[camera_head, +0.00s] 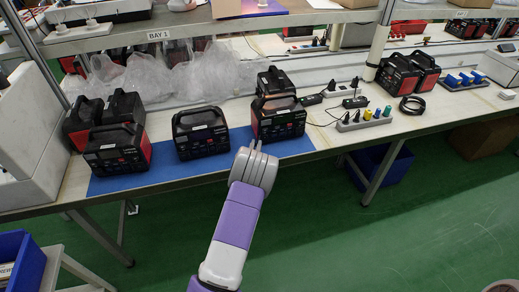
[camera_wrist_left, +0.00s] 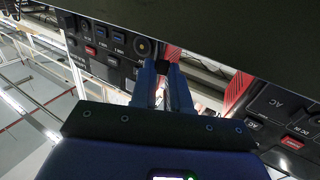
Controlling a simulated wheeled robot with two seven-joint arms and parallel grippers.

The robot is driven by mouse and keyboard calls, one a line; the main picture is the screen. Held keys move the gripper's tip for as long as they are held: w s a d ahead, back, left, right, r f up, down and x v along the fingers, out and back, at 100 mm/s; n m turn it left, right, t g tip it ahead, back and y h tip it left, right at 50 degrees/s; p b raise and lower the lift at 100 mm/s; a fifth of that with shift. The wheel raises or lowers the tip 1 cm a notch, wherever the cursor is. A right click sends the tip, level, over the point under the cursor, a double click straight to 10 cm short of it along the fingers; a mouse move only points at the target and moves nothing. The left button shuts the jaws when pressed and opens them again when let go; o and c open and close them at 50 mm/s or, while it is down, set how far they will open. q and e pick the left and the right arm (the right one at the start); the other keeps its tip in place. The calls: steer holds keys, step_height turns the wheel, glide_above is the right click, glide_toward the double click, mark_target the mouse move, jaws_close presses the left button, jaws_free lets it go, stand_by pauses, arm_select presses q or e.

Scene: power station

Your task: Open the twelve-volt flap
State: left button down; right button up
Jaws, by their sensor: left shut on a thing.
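A black and red power station (camera_head: 278,123) stands on the blue mat near the table's front edge, in front of another one. My left gripper (camera_head: 255,148) reaches up to the lower left of its front panel. In the left wrist view the panel (camera_wrist_left: 105,45) shows small ports and a round socket (camera_wrist_left: 143,47) with a brass-coloured ring. The left gripper's fingertips (camera_wrist_left: 168,68) are shut on a small black piece, apparently the twelve-volt flap (camera_wrist_left: 173,53), beside this socket. The fingers partly hide the flap. My right gripper is not in view.
More power stations (camera_head: 201,134) stand left on the blue mat (camera_head: 164,172). A grey power strip (camera_head: 364,122) with coloured plugs and cables lies to the right. A shelf (camera_head: 190,27) hangs above. The green floor (camera_head: 400,240) in front is mostly clear.

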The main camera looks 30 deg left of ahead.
arm_select(q)
steer(key=shift+s+a+m+t+h+b, duration=0.1)
steer(key=shift+a+m+t+h+b, duration=0.2)
steer(key=shift+m+h, duration=0.5)
steer(key=shift+a+m+t+h+b, duration=0.25)
steer(key=shift+a+m+h+b, duration=0.15)
steer(key=shift+h, duration=0.65)
steer(key=shift+s+a+m+t+h+b, duration=0.1)
steer(key=shift+a+m+t+h+b, duration=0.15)
steer(key=shift+a+m+h, duration=0.5)
steer(key=shift+d+r+h, duration=0.1)
steer(key=shift+d+h, duration=0.2)
steer(key=shift+d, duration=0.05)
steer(key=shift+w, duration=0.1)
steer(key=c, duration=1.2)
jaws_free()
steer(key=shift+o, duration=0.2)
steer(key=shift+d, duration=0.1)
steer(key=s, duration=0.2)
steer(key=s+p, duration=0.1)
steer(key=s, duration=0.4)
steer(key=shift+s+d+p, duration=0.3)
